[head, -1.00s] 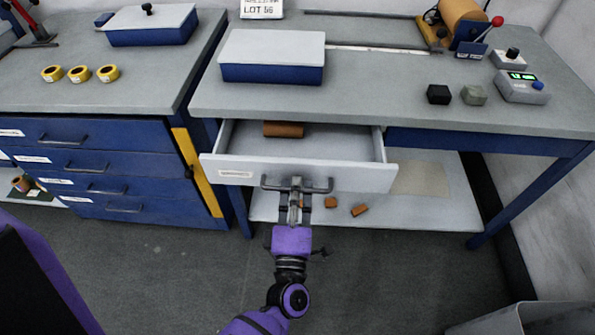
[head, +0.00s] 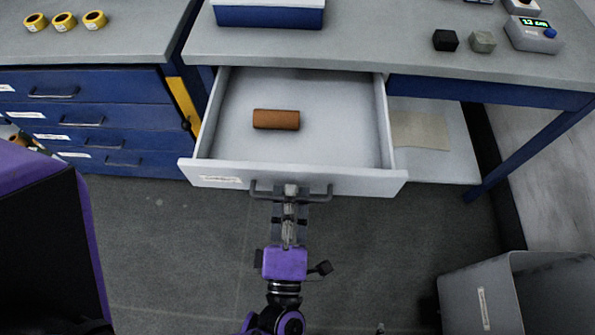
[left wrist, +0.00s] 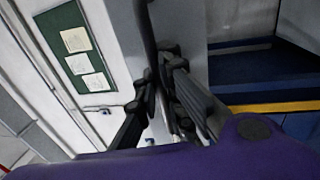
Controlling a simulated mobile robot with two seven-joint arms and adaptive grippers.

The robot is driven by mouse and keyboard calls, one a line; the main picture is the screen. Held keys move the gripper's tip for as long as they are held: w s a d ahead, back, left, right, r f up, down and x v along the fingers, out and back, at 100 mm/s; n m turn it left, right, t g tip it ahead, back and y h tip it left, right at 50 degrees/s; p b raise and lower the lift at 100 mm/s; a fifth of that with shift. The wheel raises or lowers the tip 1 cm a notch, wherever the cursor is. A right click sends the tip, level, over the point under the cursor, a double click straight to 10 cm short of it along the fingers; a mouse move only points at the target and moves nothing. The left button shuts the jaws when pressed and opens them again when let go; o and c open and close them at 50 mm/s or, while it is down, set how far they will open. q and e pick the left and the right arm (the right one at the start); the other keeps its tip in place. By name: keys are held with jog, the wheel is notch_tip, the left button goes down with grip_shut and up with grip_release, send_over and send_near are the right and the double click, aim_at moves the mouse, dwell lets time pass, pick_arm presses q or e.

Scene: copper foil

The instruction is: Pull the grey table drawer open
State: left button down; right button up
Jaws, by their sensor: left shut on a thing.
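The grey table drawer (head: 230,170) stands well out from under the grey table in the head view, its inside open to sight. A copper-brown roll (head: 276,119) lies in it, left of its middle. My left gripper (head: 290,193) is shut on the dark bar handle (head: 318,195) at the middle of the drawer front. In the left wrist view the gripper's dark fingers (left wrist: 160,95) show close together, and what lies between them is hard to make out. My right gripper is not in view.
The grey tabletop (head: 380,45) overhangs the drawer's back and bears a blue box (head: 268,17) and small blocks. A blue drawer cabinet (head: 90,115) stands at the left. A grey bin (head: 470,300) is at lower right. Floor in front is mostly clear.

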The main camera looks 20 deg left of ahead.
pick_arm(q)
jog(key=c, duration=2.1)
grip_release()
jog(key=shift+s, duration=0.1)
